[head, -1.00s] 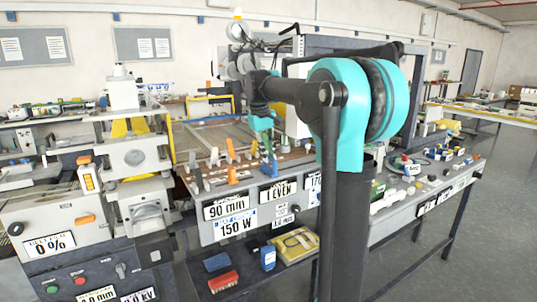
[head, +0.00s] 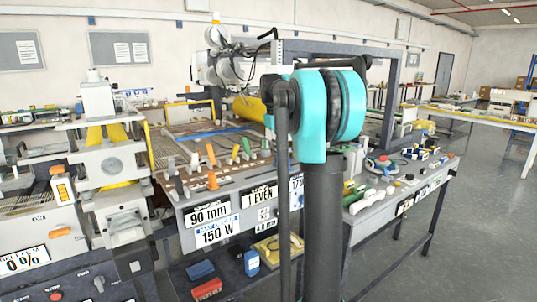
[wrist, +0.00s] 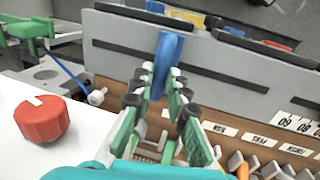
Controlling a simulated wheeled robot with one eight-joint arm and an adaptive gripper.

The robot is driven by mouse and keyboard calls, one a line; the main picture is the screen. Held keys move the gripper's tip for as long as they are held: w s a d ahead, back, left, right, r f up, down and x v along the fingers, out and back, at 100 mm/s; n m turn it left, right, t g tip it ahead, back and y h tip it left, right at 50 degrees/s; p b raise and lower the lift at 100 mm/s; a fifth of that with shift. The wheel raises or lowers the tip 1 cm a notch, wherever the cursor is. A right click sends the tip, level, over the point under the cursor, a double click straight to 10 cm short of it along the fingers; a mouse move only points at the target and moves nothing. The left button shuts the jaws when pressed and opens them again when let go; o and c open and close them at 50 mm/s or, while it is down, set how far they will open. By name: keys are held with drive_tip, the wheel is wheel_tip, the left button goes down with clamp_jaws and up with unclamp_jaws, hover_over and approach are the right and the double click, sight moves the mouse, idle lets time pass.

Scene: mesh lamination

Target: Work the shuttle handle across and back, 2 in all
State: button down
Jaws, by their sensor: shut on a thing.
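The shuttle handle (wrist: 171,52) looks like an upright blue grip in the wrist view, standing in front of a grey panel (wrist: 225,60) with a long dark slot. My gripper (wrist: 161,82), with green fingers and dark joints, is shut on the blue handle at its fingertips. The handle's lower part is hidden between the fingers. In the head view my own turquoise and black arm hides the gripper and the handle.
A red knob (wrist: 43,119) sits on a white surface left of the fingers. Several small levers, among them an orange one (head: 211,155), line the machine's front edge near my arm. A second bench (head: 480,117) stands at the right, with open floor before it.

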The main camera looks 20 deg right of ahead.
drive_tip(key=shift+w+d, duration=0.15)
drive_tip(key=shift+d, duration=0.15)
drive_tip(key=c, duration=1.5)
unclamp_jaws()
drive_tip(key=shift+r, duration=0.1)
drive_tip(key=r, duration=0.4)
drive_tip(key=a+r, duration=0.1)
drive_tip(key=r, duration=0.2)
drive_tip(key=s+a+r, duration=0.1)
drive_tip(key=r, duration=0.3)
drive_tip(key=shift+a+r, duration=0.15)
drive_tip(key=shift+r, duration=0.15)
drive_tip(key=shift+c, duration=0.5)
